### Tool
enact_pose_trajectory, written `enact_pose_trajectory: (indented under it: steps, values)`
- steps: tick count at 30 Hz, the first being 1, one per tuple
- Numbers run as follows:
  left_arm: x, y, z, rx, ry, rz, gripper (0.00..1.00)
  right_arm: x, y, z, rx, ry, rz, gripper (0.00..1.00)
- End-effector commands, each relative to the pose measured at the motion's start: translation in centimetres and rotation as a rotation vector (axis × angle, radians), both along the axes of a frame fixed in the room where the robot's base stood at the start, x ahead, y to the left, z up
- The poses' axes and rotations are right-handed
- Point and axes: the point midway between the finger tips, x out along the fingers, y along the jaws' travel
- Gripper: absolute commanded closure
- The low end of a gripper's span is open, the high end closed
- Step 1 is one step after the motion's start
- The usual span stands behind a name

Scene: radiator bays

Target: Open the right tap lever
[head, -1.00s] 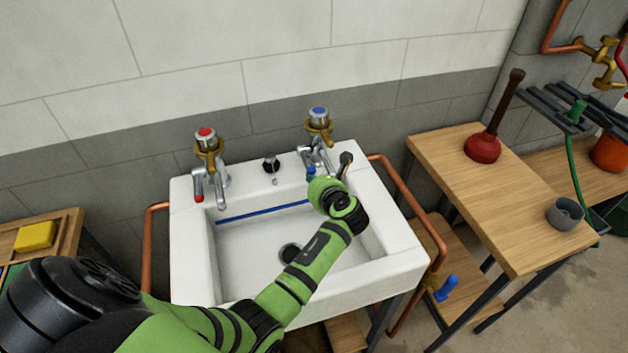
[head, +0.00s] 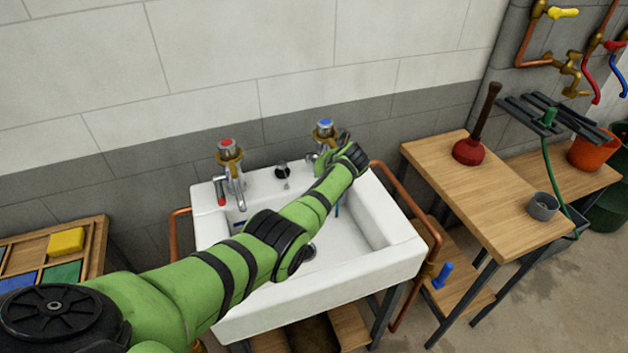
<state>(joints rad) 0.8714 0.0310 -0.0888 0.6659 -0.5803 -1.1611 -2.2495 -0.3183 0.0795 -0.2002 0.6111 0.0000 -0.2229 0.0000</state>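The white sink (head: 395,262) stands against the tiled wall. Its right tap (head: 324,130) has a blue cap and a brass collar. My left arm reaches across the basin, and my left gripper (head: 350,148) is at the right side of this tap, overlapping it in the picture. The gripper hides the tap's lower body and lever, so I cannot tell whether they touch. Its fingers are not clear enough to show open or shut. The left tap (head: 229,160) has a red cap and stands free. My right gripper is out of view.
A black knob (head: 282,172) sits between the taps. A copper pipe (head: 400,200) runs along the sink's right side. A wooden table (head: 480,200) at right bears a red plunger (head: 468,150) and a grey cup (head: 543,206). A yellow sponge (head: 66,242) lies in a tray at left.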

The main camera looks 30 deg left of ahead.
Motion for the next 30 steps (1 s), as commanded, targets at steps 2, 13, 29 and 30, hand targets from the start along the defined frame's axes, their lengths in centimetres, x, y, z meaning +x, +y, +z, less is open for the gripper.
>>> enact_pose_trajectory:
  steps: [2, 13, 29, 30]
  values:
    - [0.3, 0.2, 1.0, -0.038, 0.031, 0.001, 1.0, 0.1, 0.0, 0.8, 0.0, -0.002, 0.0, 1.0]
    - [0.6, 0.6, 2.2, -0.116, 0.097, -0.002, 1.0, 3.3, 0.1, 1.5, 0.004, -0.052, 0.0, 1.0]
    - [0.8, 0.8, 2.6, -0.114, 0.097, -0.003, 1.0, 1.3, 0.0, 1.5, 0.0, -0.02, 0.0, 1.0]
    - [0.8, 0.8, 2.6, -0.114, 0.097, -0.003, 1.0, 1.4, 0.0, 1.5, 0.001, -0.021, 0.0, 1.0]
